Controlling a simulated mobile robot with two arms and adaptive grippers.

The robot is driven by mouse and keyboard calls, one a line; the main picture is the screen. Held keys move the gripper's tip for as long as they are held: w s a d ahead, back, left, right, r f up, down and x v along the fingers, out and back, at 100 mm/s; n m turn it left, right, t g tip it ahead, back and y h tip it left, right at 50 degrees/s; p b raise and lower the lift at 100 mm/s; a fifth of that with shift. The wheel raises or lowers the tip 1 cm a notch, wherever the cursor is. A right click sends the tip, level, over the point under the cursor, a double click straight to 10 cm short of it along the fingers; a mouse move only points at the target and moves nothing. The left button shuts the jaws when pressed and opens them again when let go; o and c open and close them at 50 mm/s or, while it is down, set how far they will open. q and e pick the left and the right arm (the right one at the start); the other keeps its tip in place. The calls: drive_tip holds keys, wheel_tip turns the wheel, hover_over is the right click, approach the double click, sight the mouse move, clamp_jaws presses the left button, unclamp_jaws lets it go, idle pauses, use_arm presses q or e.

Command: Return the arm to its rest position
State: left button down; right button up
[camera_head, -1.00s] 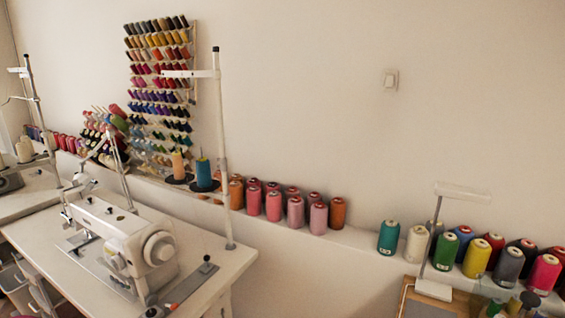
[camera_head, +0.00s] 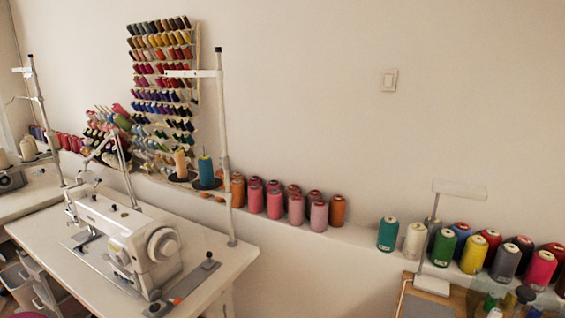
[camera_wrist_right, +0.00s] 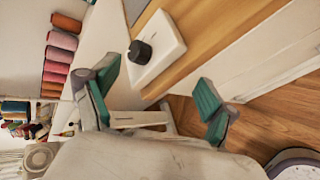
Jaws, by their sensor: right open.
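My right gripper (camera_wrist_right: 155,95) shows in the right wrist view with its two green-padded fingers spread wide apart. It is open and nothing is between the fingers. Neither gripper shows in the head view, and my left gripper is in no view.
A white sewing machine (camera_head: 130,235) stands on a white table (camera_head: 50,228) at the left. Thread spools (camera_head: 296,209) line a wall ledge (camera_head: 352,236). A lamp (camera_head: 459,190) stands at the right. In the wrist view a white box with a black knob (camera_wrist_right: 140,52) lies on a wooden surface (camera_wrist_right: 215,25).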

drive_tip(key=s+a+f+m+g+y, duration=0.2)
drive_tip(key=s+a+f+m+g, duration=0.15)
drive_tip(key=s+m, duration=0.4)
drive_tip(key=s+a+f+m+g+y, duration=0.15)
drive_tip(key=s+f+m+g, duration=0.25)
drive_tip(key=s+m, duration=0.4)
wheel_tip(320, 180, down, 25)
drive_tip(key=g, duration=0.2)
drive_tip(key=s+d+f+g+p, duration=0.1)
drive_tip(key=s+d+f, duration=0.1)
drive_tip(key=s+f, duration=1.4)
drive_tip(key=shift+s+d+f, duration=0.25)
drive_tip(key=shift+s+d, duration=0.1)
drive_tip(key=shift+s, duration=0.55)
drive_tip(key=shift+m, duration=0.25)
